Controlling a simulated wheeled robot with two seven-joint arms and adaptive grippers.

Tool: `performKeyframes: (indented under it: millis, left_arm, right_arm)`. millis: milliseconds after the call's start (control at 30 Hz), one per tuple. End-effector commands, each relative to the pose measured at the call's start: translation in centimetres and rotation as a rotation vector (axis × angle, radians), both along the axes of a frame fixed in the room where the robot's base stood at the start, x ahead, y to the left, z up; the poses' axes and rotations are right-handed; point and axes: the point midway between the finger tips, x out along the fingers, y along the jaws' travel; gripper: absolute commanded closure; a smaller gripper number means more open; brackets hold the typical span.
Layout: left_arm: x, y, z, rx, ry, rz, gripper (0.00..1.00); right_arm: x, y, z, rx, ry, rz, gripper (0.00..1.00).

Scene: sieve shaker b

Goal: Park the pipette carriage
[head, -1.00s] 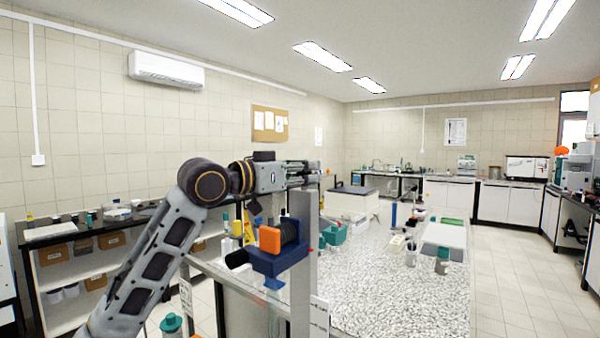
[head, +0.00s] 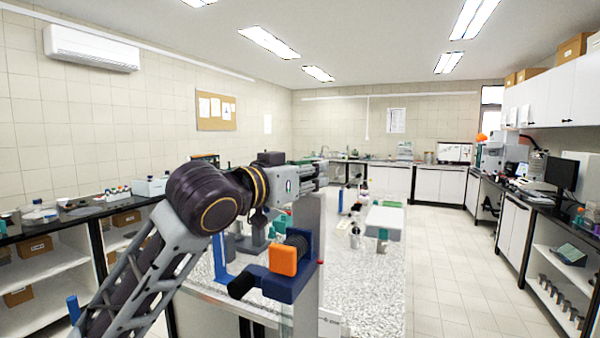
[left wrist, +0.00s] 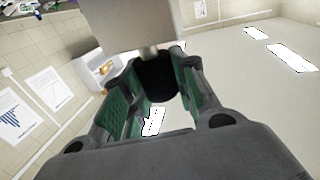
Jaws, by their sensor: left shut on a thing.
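The pipette carriage appears to be the blue body (head: 283,283) with an orange block (head: 284,261), a dark ribbed part and a black end piece, in the head view. It sits beside an upright grey post (head: 307,225) near the front edge of the bench. My left gripper (head: 322,172) is at the post's top, above the carriage. In the left wrist view its green-padded fingers (left wrist: 155,95) are shut around a black handle (left wrist: 157,73) just under a grey block (left wrist: 135,22). How the handle joins the carriage is hidden. My right gripper is not in view.
The speckled bench top (head: 370,290) has a white tray (head: 385,222) and small bottles towards its far side. A blue upright piece (head: 220,258) stands left of the carriage. Shelving (head: 40,265) lines the left wall. The floor (head: 450,270) right of the bench is clear.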

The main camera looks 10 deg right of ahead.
Motion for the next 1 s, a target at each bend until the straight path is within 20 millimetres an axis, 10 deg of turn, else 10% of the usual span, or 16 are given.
performKeyframes:
  millis: [233,267,400,1000]
  left_arm:
    - [-0.2,-0.2,-0.1,-0.001,0.001,-0.007,1.00]
    - [-0.3,-0.2,-0.1,-0.001,0.001,-0.008,0.68]
    - [-0.2,-0.2,-0.1,-0.001,0.001,-0.007,0.50]
    - [-0.7,0.7,0.0,-0.001,0.000,-0.004,0.49]
  right_arm:
    - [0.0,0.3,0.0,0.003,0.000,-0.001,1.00]
    - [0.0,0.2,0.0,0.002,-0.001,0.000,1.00]
    - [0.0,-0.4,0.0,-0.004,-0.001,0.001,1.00]
    - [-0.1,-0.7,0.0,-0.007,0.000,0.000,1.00]
